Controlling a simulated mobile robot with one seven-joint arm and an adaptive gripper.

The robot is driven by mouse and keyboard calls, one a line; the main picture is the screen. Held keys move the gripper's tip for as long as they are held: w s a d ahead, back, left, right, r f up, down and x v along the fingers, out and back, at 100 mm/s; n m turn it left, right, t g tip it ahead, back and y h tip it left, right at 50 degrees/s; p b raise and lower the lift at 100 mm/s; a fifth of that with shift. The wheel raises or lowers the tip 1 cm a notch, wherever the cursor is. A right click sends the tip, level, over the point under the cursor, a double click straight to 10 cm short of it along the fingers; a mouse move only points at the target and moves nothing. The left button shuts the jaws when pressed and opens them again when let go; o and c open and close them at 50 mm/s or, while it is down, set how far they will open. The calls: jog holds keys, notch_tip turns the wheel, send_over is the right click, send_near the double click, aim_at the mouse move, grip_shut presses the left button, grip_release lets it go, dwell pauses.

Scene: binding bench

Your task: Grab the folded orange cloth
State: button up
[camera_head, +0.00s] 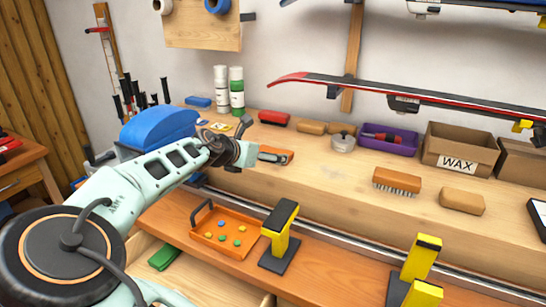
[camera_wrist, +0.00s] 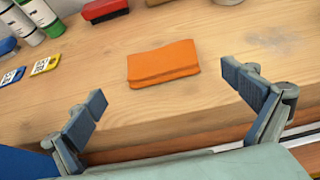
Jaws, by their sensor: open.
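The folded orange cloth (camera_wrist: 163,64) lies flat on the wooden bench top in the wrist view, ahead of my gripper and between the lines of its two fingers. In the head view the cloth (camera_head: 277,154) shows just right of my gripper (camera_head: 243,154), which hides part of it. My gripper (camera_wrist: 168,108) is open and empty, its fingers spread wider than the cloth. The fingers are apart from the cloth. Exact height above the bench is hard to tell.
A red brush (camera_head: 274,118) and white bottles (camera_head: 237,91) stand behind the cloth. A lidded tin (camera_head: 342,142), a purple bin (camera_head: 388,140) and a WAX box (camera_head: 459,150) are right. An orange tray (camera_head: 225,246) sits on the lower shelf.

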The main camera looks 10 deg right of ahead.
aim_at(273, 152)
jog(key=shift+b+x, duration=0.5)
jog(key=shift+x, duration=3.05)
jog(key=c, duration=1)
jog(key=shift+r, duration=0.15)
jog(key=shift+c, duration=0.2)
